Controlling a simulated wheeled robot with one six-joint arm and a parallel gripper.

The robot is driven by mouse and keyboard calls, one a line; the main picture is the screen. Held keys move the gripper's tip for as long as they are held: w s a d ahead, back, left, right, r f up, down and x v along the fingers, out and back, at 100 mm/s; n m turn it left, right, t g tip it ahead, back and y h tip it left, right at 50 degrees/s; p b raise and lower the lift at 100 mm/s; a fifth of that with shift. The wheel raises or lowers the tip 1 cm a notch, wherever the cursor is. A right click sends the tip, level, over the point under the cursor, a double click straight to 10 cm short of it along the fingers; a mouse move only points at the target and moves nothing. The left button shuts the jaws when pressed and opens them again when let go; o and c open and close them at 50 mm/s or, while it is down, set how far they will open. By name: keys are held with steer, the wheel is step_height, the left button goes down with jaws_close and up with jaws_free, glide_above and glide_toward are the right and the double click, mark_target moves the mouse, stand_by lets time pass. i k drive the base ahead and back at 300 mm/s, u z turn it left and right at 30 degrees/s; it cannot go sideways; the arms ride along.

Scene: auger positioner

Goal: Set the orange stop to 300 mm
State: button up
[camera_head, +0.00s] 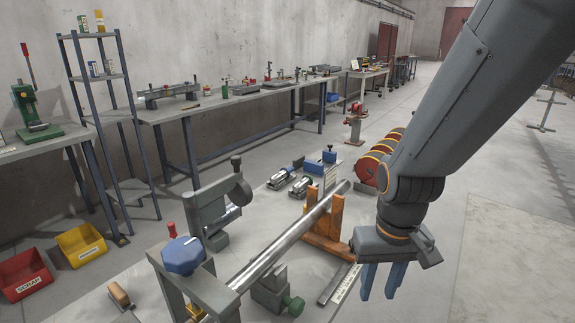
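An orange-brown bracket (323,240) with two uprights stands on the grey bench top, around or beside the long steel tube (290,235). It is the only large orange part near the tube; I cannot tell for sure that it is the stop. No millimetre scale is readable. A dark strip with a white label (346,284) lies in front of the bracket. My gripper (381,283) points down, to the right of the bracket and apart from it. Its two blue-grey fingers are spread with nothing between them.
A clamp frame with a blue knob (183,256) stands front left; a grey vise-like fixture (218,205) stands behind it. A block with a green knob (278,290) sits beneath the tube. Red cylinders (378,165) lie behind. Floor at right (500,250) is clear.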

mark_target(325, 235)
steer(key=z, duration=1.5)
steer(key=i, duration=1.8)
steer(key=u, duration=3.25)
